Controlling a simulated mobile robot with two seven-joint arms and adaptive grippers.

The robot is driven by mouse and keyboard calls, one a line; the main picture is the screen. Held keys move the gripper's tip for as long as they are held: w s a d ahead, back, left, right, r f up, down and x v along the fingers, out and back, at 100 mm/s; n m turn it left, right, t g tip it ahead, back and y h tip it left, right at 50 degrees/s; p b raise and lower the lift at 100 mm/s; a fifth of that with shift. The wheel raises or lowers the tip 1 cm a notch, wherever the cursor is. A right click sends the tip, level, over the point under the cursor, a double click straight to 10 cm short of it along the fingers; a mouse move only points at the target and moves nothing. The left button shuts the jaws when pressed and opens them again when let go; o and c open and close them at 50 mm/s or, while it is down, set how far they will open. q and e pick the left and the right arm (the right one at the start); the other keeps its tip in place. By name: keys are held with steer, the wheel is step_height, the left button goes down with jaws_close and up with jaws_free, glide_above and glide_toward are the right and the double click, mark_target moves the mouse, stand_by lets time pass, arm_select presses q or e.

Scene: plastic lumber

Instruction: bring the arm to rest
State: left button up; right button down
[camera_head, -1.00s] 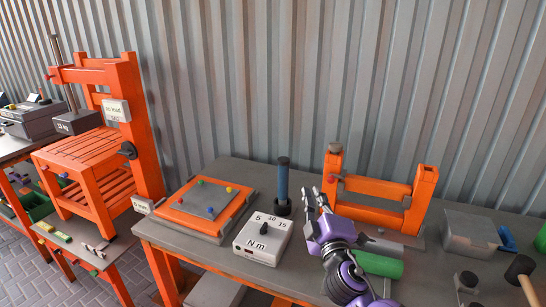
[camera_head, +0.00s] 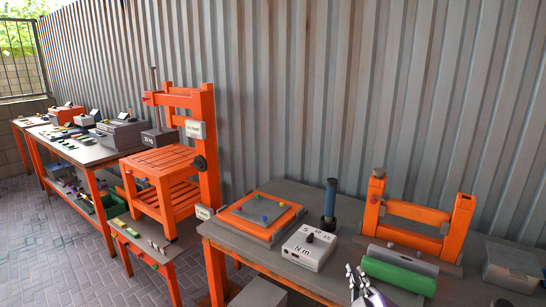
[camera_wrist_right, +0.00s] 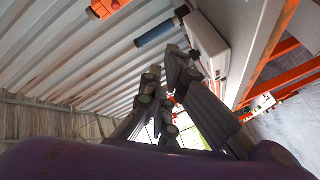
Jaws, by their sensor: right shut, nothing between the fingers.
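My right gripper (camera_head: 357,272) shows at the bottom edge of the head view, with its grey fingers pointing up and a bit of purple wrist below. It is shut and empty, in front of the bench and just left of a green roll (camera_head: 398,275). Its dark fingers also show in the right wrist view (camera_wrist_right: 168,95), above the purple housing. Most of the right arm is out of the head view. My left gripper is in neither view.
A white N.m box (camera_head: 309,248), a blue-handled tool (camera_head: 330,200) and an orange frame (camera_head: 420,213) stand on the grey bench. An orange press stand (camera_head: 208,150) is further left. Paved floor (camera_head: 60,235) is free at left.

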steer(key=s+f+m+g, duration=0.2)
steer(key=s+f, duration=0.4)
steer(key=f, duration=0.3)
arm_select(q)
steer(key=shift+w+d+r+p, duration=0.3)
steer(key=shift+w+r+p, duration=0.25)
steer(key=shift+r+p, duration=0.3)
arm_select(e)
steer(key=s+f+m+g, duration=0.2)
steer(key=s+f, duration=0.4)
steer(key=s, duration=0.5)
steer(key=s+a+f+m+g, duration=0.1)
steer(key=s+f+m+g, duration=0.1)
steer(key=s+f, duration=0.5)
steer(key=s+a+f+m+g, duration=0.1)
steer(key=s+f, duration=0.5)
steer(key=s, duration=0.9)
steer(key=shift+s+a+f+m+g+y, duration=0.2)
steer(key=shift+s+m+g+y, duration=0.15)
steer(key=shift+m+g, duration=0.6)
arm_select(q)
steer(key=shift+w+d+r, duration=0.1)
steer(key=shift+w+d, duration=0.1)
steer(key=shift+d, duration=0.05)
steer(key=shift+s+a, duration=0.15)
